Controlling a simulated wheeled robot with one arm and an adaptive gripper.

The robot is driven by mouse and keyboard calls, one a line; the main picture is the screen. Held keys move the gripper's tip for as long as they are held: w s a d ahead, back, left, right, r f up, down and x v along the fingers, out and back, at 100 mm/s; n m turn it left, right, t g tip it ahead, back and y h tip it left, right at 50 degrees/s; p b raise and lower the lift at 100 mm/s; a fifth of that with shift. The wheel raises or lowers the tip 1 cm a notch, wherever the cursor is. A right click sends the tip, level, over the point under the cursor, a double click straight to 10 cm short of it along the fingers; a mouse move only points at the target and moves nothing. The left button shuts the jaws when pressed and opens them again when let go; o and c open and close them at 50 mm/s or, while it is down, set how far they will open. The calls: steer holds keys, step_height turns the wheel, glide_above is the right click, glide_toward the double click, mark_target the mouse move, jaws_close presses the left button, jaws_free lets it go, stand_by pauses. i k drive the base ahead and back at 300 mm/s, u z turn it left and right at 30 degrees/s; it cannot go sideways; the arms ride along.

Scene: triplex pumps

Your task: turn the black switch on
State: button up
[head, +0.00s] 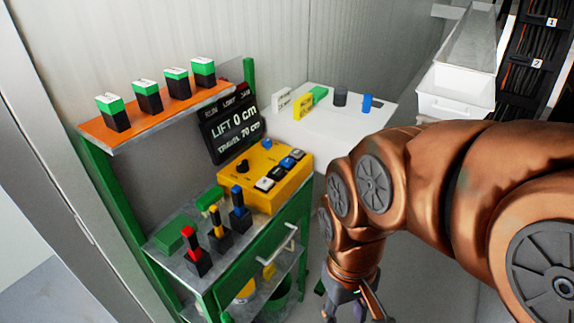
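A yellow control box (284,187) sits on the green workbench, left of my arm. A round black knob-like switch (242,166) stands on its top face near the left corner; its on or off position is too small to read. A row of small black, white and blue rockers or buttons (277,172) runs along the right part of the box. My gripper (350,308) hangs at the bottom edge of the view, right of and below the box, apart from it. Its fingertips are cut off, so its opening is unclear.
Three levers, red (191,243), yellow (215,221) and blue (238,200), stand in front of the box. A display (233,128) reads LIFT 0 cm. An orange shelf (155,121) holds several green-black blocks. A white table (325,121) with small items stands behind.

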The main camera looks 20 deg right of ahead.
mark_target(243, 167)
steer(key=u, duration=0.15)
steer(key=k, duration=0.35)
steer(key=u, duration=0.15)
steer(key=i, duration=0.85)
steer(key=u, duration=0.7)
